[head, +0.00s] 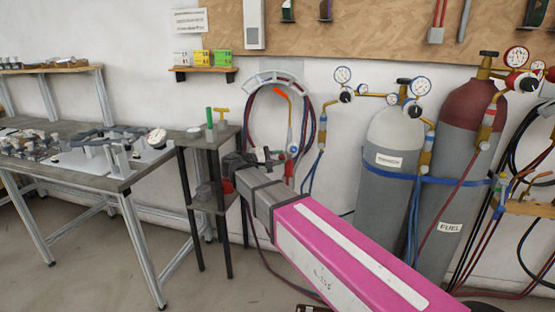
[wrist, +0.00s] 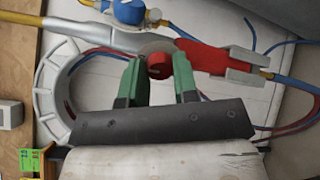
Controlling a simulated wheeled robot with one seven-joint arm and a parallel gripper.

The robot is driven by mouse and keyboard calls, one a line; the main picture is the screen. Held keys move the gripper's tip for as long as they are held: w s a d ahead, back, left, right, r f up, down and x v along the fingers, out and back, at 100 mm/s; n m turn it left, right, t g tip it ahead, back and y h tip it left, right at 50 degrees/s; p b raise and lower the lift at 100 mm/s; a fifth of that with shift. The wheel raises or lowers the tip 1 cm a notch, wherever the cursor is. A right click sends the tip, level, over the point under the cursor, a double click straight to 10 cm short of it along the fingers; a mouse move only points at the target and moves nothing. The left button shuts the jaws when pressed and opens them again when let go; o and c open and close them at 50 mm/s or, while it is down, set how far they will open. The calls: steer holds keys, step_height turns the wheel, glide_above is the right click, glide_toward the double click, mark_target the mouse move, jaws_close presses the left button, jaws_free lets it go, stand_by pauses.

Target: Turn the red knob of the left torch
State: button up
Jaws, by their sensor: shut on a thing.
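The left torch hangs on the wall by the hose hanger. In the wrist view its metal tube (wrist: 85,33), blue knob (wrist: 128,11) and red valve body (wrist: 203,56) run across the top. The red knob (wrist: 158,66) sits between the green fingers of my gripper (wrist: 159,80), which is shut on it. In the head view the torch (head: 291,135) hangs upright with its blue knob (head: 292,151) showing. My gripper (head: 240,163) reaches toward it there; its fingertips are not clear, and I cannot make out the red knob.
A curved hose hanger (head: 272,79) holds hoses on the wall. A small dark stand (head: 212,143) is left of my gripper, beside a workbench (head: 120,172). A grey cylinder (head: 385,215) and a red-topped fuel cylinder (head: 455,190) stand at the right.

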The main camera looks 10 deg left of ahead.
stand_by(0.5)
steer(key=o, duration=0.9)
steer(key=v, duration=1)
steer(key=shift+s+a, duration=0.25)
steer(key=shift+a, duration=0.05)
